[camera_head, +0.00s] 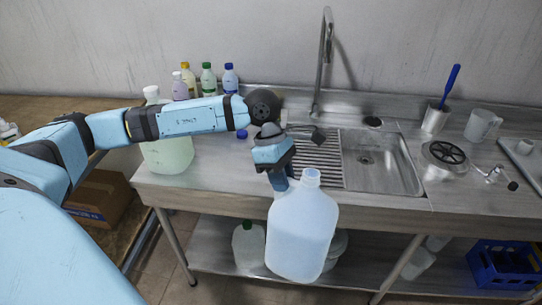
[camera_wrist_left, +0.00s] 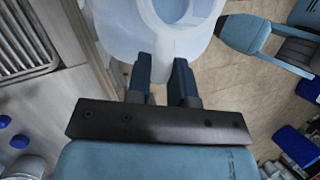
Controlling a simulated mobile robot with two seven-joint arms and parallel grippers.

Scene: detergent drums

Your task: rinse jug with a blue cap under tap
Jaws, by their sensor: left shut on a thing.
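A large translucent pale-blue jug (camera_head: 303,232) hangs upright in front of the counter's front edge. Its neck top (camera_head: 311,177) looks pale blue; I cannot tell whether that is a cap. My left gripper (camera_head: 282,180) is shut on the jug's upper left side, with the fingers partly hidden. In the left wrist view the two dark fingers (camera_wrist_left: 160,75) meet the jug (camera_wrist_left: 125,25) at the top of the picture. The tall metal tap (camera_head: 322,65) stands behind the sink basin (camera_head: 382,178), up and to the right of the jug. My right gripper does not show.
A ribbed drainboard (camera_head: 318,160) lies left of the basin. A large green jug (camera_head: 167,155) and several small bottles (camera_head: 208,80) stand at the counter's left. A metal cup with a blue brush (camera_head: 435,118) and a grey mug (camera_head: 482,125) stand right. A blue crate (camera_head: 500,265) is below.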

